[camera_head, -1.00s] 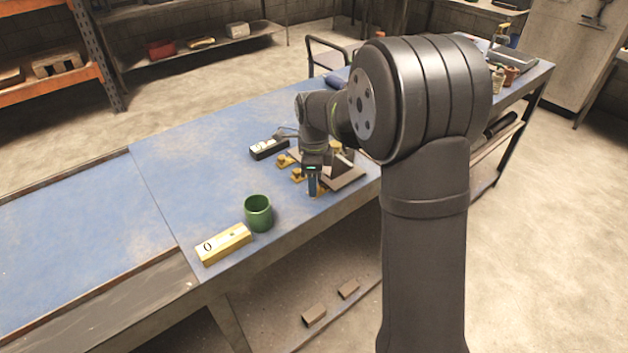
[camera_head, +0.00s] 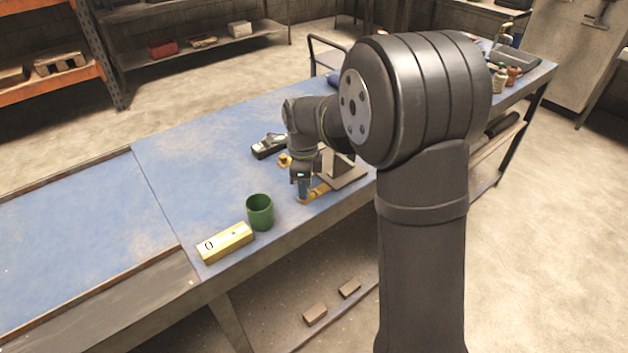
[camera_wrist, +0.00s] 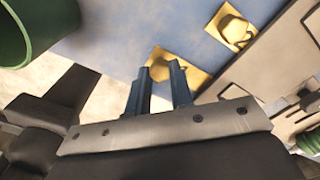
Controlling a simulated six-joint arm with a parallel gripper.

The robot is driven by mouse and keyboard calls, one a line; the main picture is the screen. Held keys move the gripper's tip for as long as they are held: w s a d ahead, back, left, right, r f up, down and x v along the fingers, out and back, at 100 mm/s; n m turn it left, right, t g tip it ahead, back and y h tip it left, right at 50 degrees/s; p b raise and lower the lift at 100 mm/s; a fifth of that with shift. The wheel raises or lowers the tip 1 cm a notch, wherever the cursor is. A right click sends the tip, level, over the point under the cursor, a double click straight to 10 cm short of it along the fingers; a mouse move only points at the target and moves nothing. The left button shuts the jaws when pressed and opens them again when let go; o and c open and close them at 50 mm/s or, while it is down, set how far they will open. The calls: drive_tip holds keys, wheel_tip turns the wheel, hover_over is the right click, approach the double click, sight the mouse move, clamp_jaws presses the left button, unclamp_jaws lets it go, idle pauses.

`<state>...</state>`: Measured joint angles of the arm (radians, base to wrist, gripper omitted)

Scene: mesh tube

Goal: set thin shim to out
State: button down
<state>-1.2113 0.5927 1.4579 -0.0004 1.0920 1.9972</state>
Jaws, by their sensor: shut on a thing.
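Two brass shims with raised knobs show beside a grey plated fixture (camera_head: 343,172). The farther brass shim (camera_head: 285,160) lies by itself in the head view and shows near the top of the wrist view (camera_wrist: 232,27). The nearer brass shim (camera_head: 318,190) sticks out from the fixture toward the bench's front edge. I cannot read which is the thin one. My gripper (camera_head: 302,196) points down at the nearer shim's outer end. In the wrist view its two fingers (camera_wrist: 160,88) are shut on that shim's knob, which they partly hide.
A green cup (camera_head: 260,213) stands left of my gripper, and also shows close by in the wrist view (camera_wrist: 12,35). A brass block marked 0 (camera_head: 225,243) lies near the front edge. A black device (camera_head: 269,146) lies behind. The blue bench (camera_head: 185,150) is clear at left.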

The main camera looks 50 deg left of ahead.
drive_tip(key=shift+s, duration=0.7)
drive_tip(key=c, duration=1.3)
unclamp_jaws()
drive_tip(key=shift+o, duration=0.2)
wheel_tip(320, 180, up, 18)
drive_tip(key=shift+f, duration=0.25)
wheel_tip(320, 180, down, 18)
drive_tip(key=shift+w+r, duration=0.1)
drive_tip(key=shift+r, duration=0.1)
